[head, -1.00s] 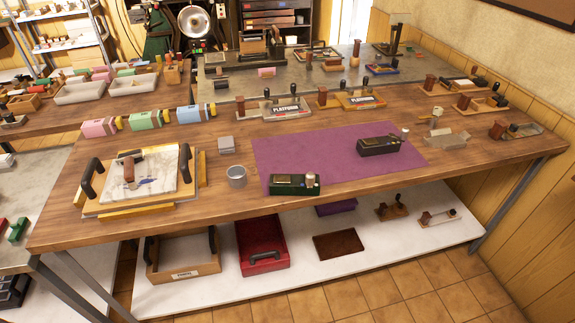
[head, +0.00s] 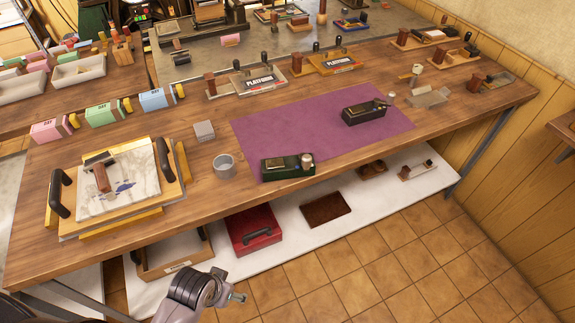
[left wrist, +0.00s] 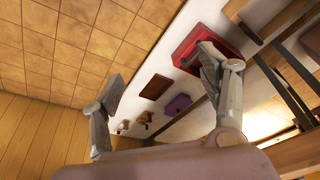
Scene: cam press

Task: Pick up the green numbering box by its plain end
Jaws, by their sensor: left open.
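The green numbering box (head: 279,173) lies near the table's front edge, at the front edge of the purple mat (head: 305,138). It has a brass-coloured plate on top and a pale round knob at its right end. My left arm enters at the bottom of the head view, below the table's front edge; its fingers cannot be made out clearly there. In the left wrist view my left gripper (left wrist: 158,80) is open and empty, with its fingers apart over the floor and lower shelf. My right gripper is in neither view.
A black box (head: 362,115) lies on the mat's right part. A metal cup (head: 223,167) and a grey block (head: 204,131) stand left of the green box. A framed marble slab (head: 125,180) is at left. A red case (head: 250,230) is on the lower shelf.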

